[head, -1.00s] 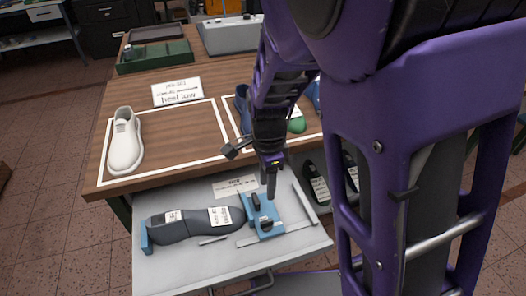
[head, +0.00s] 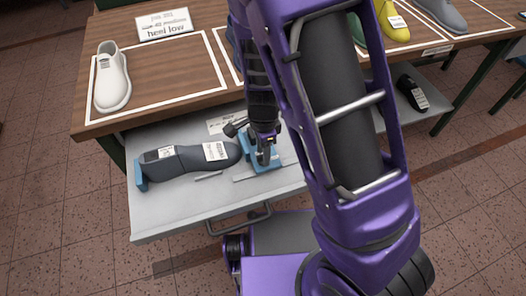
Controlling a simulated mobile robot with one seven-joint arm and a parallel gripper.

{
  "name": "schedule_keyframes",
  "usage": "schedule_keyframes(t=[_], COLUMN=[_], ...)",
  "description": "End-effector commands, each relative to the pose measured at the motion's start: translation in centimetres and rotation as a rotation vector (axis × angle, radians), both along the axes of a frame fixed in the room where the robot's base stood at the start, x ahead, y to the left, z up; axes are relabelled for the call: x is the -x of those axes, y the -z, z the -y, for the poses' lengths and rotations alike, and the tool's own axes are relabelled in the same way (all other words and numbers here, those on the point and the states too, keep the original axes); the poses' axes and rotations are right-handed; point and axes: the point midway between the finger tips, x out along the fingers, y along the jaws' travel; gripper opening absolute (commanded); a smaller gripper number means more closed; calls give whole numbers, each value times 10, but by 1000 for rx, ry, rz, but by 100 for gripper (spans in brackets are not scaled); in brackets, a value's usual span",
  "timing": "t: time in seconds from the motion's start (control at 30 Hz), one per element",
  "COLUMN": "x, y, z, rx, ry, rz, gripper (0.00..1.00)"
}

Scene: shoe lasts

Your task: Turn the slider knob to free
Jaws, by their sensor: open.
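The blue slider block (head: 255,165) sits in the pulled-out grey drawer (head: 160,214), at the toe end of a dark grey shoe last (head: 185,160). My gripper (head: 264,160) is open, pointing down right over the slider block. Whether its fingers touch the knob cannot be told. A blue stop (head: 141,177) stands at the other end of the last.
A loose grey bar (head: 208,176) lies in the drawer. Yellow (head: 392,20) and grey lasts stand at the back right. My arm covers the middle right.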

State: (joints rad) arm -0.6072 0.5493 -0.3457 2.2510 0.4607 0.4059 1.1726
Motion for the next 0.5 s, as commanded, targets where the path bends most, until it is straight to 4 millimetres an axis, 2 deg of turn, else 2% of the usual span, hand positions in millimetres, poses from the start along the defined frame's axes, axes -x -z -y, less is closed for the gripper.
schedule_keyframes(t=[0.17, 0.4, 0.43, 0.5], x=[0, 0, 0, 0], y=[0, 0, 0, 0], z=[0, 0, 0, 0], rx=[0, 0, 0, 0], ry=[0, 0, 0, 0], rz=[0, 0, 0, 0], gripper=[45, 4, 0, 0])
